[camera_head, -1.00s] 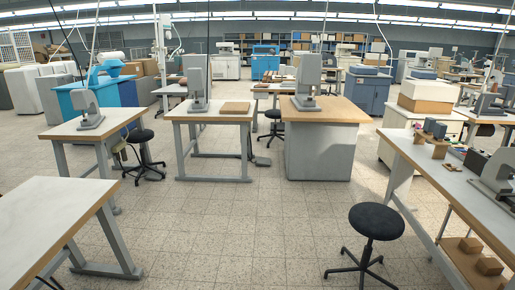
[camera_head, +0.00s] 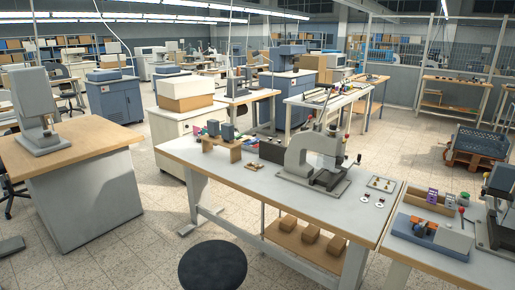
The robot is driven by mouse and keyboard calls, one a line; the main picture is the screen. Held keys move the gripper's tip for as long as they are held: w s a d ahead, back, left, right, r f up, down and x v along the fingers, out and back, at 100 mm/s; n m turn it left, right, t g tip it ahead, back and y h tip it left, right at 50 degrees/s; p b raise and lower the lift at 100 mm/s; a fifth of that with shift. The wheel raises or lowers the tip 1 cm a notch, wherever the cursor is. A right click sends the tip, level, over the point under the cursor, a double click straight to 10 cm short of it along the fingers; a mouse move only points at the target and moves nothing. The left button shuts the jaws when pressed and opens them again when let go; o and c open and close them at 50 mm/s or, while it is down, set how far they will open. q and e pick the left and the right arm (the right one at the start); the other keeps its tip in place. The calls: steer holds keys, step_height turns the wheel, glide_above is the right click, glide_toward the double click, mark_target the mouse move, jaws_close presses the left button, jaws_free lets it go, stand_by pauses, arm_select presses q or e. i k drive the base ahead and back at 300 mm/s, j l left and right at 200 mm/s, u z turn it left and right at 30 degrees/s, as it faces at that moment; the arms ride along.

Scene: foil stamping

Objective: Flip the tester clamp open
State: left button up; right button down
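Neither of my grippers is in view. No part that I can surely tell as the tester clamp shows at this size. A blue device with orange parts and a pale block (camera_head: 433,236) sits on the grey-topped table (camera_head: 475,268) at the lower right. A dark machine (camera_head: 500,205) stands on the same table, cut off by the right edge of the picture. A grey press with red-tipped levers (camera_head: 312,155) stands on the long workbench (camera_head: 225,173) in the middle.
A wooden bin with purple items (camera_head: 430,201) stands behind the blue device. A small light tray (camera_head: 381,184) lies right of the press. A black stool (camera_head: 212,264) stands in front of the workbench. A grey cabinet table (camera_head: 85,205) is at left. Tiled floor is free between them.

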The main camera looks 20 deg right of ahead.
mark_target(422, 224)
steer(key=i+l+z, duration=0.1)
steer(key=i+z, duration=0.15)
steer(key=z, duration=0.2)
steer(key=i+z, duration=0.25)
steer(key=z, duration=0.2)
steer(key=i+z, duration=0.2)
steer(key=z, duration=0.25)
steer(key=i+j+z, duration=0.2)
steer(key=z, duration=0.2)
steer(key=i+j+z, duration=0.2)
steer(key=z, duration=0.25)
